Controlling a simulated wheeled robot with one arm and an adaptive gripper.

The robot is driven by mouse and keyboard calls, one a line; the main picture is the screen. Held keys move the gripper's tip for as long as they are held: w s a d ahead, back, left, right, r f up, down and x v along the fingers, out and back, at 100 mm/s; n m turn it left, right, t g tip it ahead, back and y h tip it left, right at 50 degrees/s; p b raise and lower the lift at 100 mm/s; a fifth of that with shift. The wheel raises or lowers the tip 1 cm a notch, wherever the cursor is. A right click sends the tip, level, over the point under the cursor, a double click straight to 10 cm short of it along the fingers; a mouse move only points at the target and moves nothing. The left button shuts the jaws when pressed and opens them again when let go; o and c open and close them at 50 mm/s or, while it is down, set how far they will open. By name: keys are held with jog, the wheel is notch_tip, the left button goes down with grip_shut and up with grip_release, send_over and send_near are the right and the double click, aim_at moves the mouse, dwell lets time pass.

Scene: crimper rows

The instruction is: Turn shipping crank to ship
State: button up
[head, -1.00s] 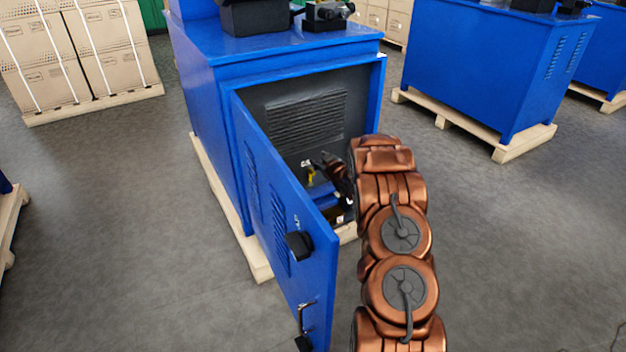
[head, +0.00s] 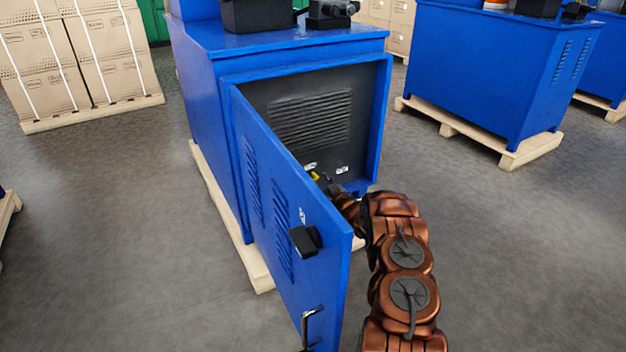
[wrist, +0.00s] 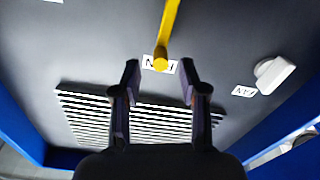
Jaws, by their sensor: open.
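A yellow crank (wrist: 168,32), which I take for the shipping crank, runs from the top edge of the wrist view to a rounded end. That end is in front of a small white label on the dark back panel. A bit of yellow also shows in the head view (head: 314,175), low inside the open blue cabinet. My gripper (wrist: 160,72) is open and empty, its two dark fingers on either side of and just below the crank's end. I cannot tell whether they touch it. In the head view my gripper is partly hidden beside the cabinet door.
The blue cabinet door (head: 290,215) stands open left of my arm. A slatted vent (wrist: 140,122) lies below the crank in the wrist view, and a white knob (wrist: 275,74) with a label is to the right. Blue cabinet walls bound both sides. Floor right of my arm is clear.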

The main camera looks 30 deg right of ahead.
aim_at(317, 178)
jog(key=shift+w+d+b, duration=0.1)
jog(key=shift+w+b, duration=0.55)
jog(key=shift+w, duration=1.6)
grip_shut()
